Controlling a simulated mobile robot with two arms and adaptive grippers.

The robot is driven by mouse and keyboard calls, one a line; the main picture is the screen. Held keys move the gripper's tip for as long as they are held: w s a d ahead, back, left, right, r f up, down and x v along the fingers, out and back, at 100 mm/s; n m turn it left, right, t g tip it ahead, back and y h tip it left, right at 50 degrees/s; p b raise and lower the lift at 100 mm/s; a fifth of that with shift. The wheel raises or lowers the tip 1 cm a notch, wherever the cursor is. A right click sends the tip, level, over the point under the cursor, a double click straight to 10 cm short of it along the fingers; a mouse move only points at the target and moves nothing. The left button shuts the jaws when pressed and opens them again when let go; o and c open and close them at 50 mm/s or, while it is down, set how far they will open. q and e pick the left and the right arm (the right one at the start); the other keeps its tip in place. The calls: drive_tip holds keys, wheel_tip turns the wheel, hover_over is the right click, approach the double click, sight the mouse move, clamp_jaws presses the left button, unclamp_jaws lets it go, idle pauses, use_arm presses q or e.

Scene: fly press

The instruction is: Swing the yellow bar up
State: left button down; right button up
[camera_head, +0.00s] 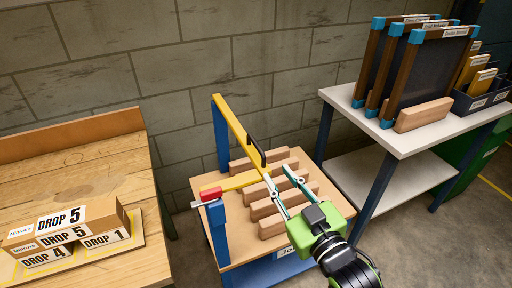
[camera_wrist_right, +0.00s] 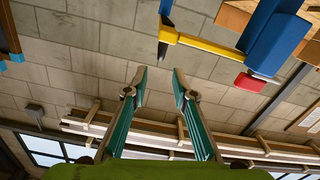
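A long yellow bar (camera_head: 240,129) slants from the top of a blue post (camera_head: 221,140) towards the front right, with a black grip (camera_head: 257,152) near its lower end. In the right wrist view a yellow bar (camera_wrist_right: 209,45) runs into a blue block (camera_wrist_right: 272,42) beside a red block (camera_wrist_right: 250,82). My right gripper (camera_head: 277,175) is open, its fingers near the yellow parts; the wrist view shows an empty gap between its fingertips (camera_wrist_right: 160,75). My left gripper is out of view.
Several wooden blocks (camera_head: 270,206) lie on the press table below my right gripper. A wooden table with labelled DROP boxes (camera_head: 65,222) stands at left. A white shelf table (camera_head: 410,140) with framed panels stands at right. A block wall is behind.

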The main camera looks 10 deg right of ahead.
sight(256, 143)
drive_tip(key=x, duration=0.4)
drive_tip(key=p+x, duration=0.1)
drive_tip(key=x, duration=0.8)
drive_tip(key=shift+w+a+r+p, duration=0.1)
drive_tip(key=shift+w+r+p, duration=0.25)
clamp_jaws()
